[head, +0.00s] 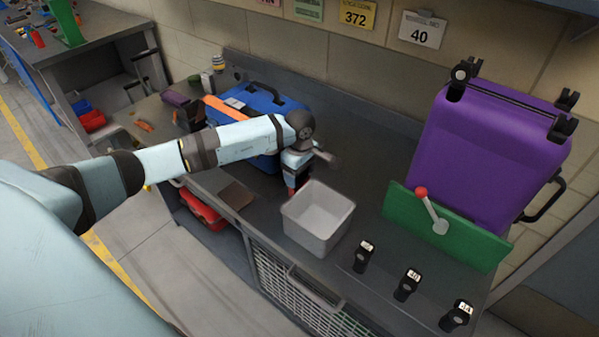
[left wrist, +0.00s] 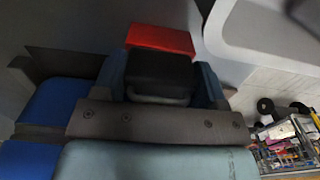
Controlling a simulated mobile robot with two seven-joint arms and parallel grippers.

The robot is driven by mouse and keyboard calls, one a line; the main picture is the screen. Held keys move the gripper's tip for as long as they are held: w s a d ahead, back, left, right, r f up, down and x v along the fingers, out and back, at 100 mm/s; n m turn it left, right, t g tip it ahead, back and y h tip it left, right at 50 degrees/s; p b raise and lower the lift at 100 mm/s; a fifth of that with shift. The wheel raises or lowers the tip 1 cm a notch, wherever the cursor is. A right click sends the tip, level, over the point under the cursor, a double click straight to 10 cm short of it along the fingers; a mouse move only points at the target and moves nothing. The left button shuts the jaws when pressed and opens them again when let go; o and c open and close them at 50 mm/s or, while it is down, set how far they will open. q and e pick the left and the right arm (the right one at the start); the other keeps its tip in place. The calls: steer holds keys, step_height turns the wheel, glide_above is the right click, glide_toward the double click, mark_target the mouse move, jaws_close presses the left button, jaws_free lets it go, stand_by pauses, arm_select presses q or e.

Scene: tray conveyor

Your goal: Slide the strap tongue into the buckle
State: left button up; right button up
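My left gripper (head: 291,188) points down between the blue suitcase (head: 253,97) and the grey bin, just above or at the bench. An orange strap (head: 228,108) lies over the suitcase. In the left wrist view, a black block (left wrist: 160,72) with a red end (left wrist: 160,39) sits in the middle of the gripper, flanked by dark blue parts. I cannot tell whether it is a held piece or part of the gripper. The suitcase's blue side shows at the left there (left wrist: 55,105). I cannot make out the tongue or the buckle. My right gripper is not in view.
A grey open bin (head: 318,232) stands close right of the gripper. A green panel with a red-knobbed lever (head: 431,207) and a purple suitcase (head: 487,150) are farther right. Several black labelled pieces (head: 407,287) line the front edge. A red case (head: 203,208) sits below the bench.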

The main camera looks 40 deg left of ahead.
arm_select(q)
steer(key=o, duration=0.5)
step_height(320, 180, up, 14)
steer(key=shift+b, duration=0.3)
steer(key=shift+f, duration=0.15)
stand_by(0.4)
